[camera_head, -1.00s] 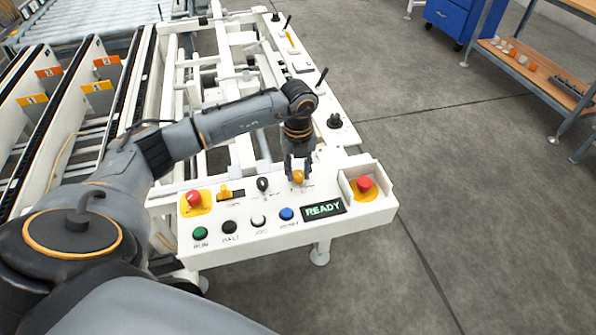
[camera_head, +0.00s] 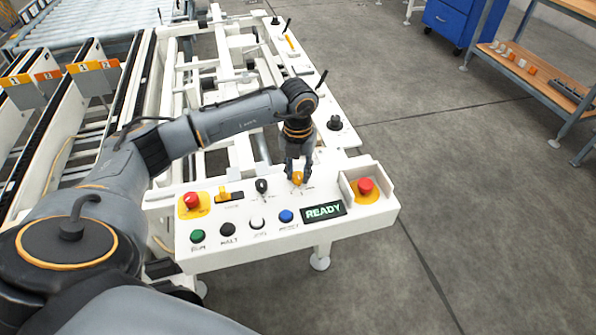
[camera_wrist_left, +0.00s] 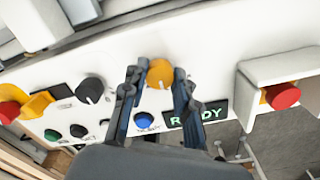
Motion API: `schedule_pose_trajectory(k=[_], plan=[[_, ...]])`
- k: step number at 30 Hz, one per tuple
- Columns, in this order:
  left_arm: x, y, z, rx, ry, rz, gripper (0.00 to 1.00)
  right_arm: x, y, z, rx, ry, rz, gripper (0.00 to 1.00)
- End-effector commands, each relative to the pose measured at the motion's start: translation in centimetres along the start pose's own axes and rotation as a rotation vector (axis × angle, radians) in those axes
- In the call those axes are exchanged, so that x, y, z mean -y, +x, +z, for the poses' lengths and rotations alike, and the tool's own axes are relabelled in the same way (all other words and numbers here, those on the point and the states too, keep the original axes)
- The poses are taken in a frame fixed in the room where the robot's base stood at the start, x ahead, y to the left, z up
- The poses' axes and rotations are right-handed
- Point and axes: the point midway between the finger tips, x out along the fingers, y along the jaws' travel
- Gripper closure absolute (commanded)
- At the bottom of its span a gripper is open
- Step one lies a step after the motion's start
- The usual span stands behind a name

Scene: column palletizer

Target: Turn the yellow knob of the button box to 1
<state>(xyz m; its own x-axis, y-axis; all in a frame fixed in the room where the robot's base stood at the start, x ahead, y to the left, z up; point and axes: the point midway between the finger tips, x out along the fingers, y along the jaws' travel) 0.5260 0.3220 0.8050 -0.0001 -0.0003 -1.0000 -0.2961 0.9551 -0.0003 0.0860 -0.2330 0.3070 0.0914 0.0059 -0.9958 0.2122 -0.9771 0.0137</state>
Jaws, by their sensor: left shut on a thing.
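The white button box (camera_head: 360,221) stands at the front end of the machine. Its yellow knob (camera_head: 297,178) sits in the back row, right of a black knob (camera_head: 262,186). My left gripper (camera_head: 298,177) points down at the yellow knob and is shut on it, one finger on each side. In the left wrist view the yellow knob (camera_wrist_left: 160,73) shows between the two fingertips, with a pale pointer mark near its lower edge. The number labels beside it are too small to read. My right gripper is not in view.
The box also carries a red button (camera_head: 192,200), a green button (camera_head: 198,236), black, white and blue buttons, a lit READY display (camera_head: 323,211) and a red button in a walled recess (camera_head: 365,186). Machine rails lie behind. Open floor lies right.

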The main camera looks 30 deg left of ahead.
Motion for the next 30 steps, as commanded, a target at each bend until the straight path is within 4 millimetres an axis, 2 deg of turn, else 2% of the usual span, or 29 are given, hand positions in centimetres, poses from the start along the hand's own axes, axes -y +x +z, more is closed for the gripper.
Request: schedule_pose_trajectory(k=[6, 7, 10, 19, 22, 26, 30], plan=[[0.0, 0.0, 0.0, 0.0, -0.001, 0.0, 1.0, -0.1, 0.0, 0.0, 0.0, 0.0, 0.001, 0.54], [0.0, 0.0, 0.0, 0.0, -0.001, 0.0, 0.69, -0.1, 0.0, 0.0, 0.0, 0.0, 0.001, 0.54], [0.0, 0.0, 0.0, 0.0, -0.001, 0.0, 0.48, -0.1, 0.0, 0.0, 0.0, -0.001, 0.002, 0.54], [0.0, -0.1, 0.0, 0.0, -0.002, 0.0, 0.48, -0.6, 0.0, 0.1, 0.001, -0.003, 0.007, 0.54], [0.0, -0.6, 0.1, 0.002, -0.002, -0.001, 0.48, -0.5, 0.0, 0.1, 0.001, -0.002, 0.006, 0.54], [0.0, -2.6, 0.1, 0.005, -0.002, -0.002, 0.48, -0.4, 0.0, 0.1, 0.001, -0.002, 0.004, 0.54], [0.1, -5.7, 0.1, 0.005, -0.001, -0.002, 0.48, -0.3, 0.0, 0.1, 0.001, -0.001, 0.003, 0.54]])
